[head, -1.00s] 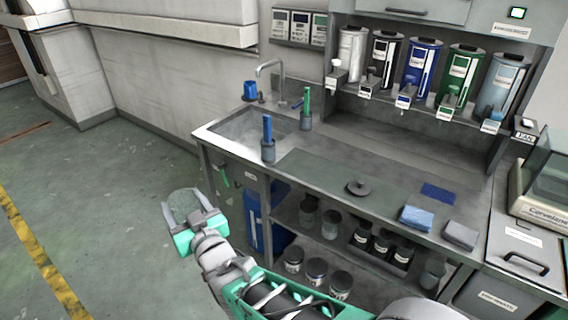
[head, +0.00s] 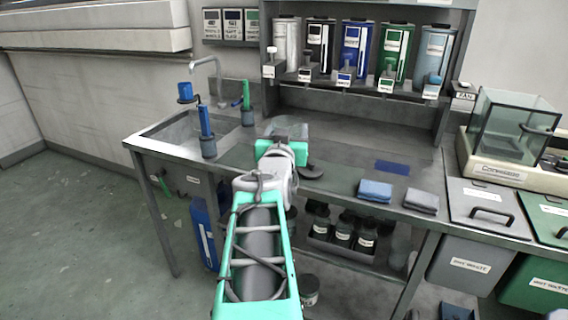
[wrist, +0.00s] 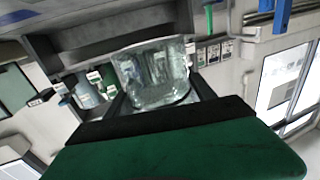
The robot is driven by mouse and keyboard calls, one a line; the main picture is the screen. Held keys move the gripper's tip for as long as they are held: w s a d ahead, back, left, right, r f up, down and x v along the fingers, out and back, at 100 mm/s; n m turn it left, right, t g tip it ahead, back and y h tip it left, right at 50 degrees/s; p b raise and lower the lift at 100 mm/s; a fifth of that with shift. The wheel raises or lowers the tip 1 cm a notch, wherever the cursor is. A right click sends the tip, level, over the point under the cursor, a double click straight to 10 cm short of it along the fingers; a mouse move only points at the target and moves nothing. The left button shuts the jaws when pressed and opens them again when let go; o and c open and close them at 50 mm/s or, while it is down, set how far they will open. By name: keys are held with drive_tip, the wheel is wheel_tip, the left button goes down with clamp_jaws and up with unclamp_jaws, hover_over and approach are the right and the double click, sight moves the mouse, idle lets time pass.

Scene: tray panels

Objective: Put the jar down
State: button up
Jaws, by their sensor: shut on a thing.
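A clear glass jar (wrist: 158,72) is held between the jaws of my gripper (wrist: 155,100), as the wrist view shows. In the head view the jar is a pale see-through shape (head: 291,129) just beyond my gripper (head: 284,140). The gripper is over the grey metal counter (head: 340,165). I cannot tell how high the jar is above the counter, and its base is hidden by the gripper and arm. A dark round lid (head: 312,171) lies on the counter just right of the gripper, partly covered by it.
A sink with a tap (head: 205,66) and blue (head: 206,135) and green (head: 247,106) brushes is to the left. A blue cloth (head: 375,190), a grey cloth (head: 422,200) and a flat blue pad (head: 392,167) lie to the right. Dispensers (head: 355,48) line the back shelf.

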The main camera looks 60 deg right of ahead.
drive_tip(key=w+d+f, duration=0.2)
drive_tip(key=d+f, duration=0.1)
drive_tip(key=w+d+f, duration=0.2)
drive_tip(key=d+f, duration=0.1)
drive_tip(key=w+d+f+b, duration=0.1)
drive_tip(key=w+d+f, duration=0.1)
drive_tip(key=d, duration=0.1)
drive_tip(key=shift+w+d+f, duration=0.15)
drive_tip(key=shift+w+f, duration=0.05)
drive_tip(key=shift+f, duration=1.65)
drive_tip(key=shift+f+b, duration=0.2)
drive_tip(key=shift+b, duration=0.15)
drive_tip(key=o, duration=1.4)
drive_tip(key=shift+f, duration=0.1)
drive_tip(key=o, duration=0.5)
drive_tip(key=shift+c, duration=0.2)
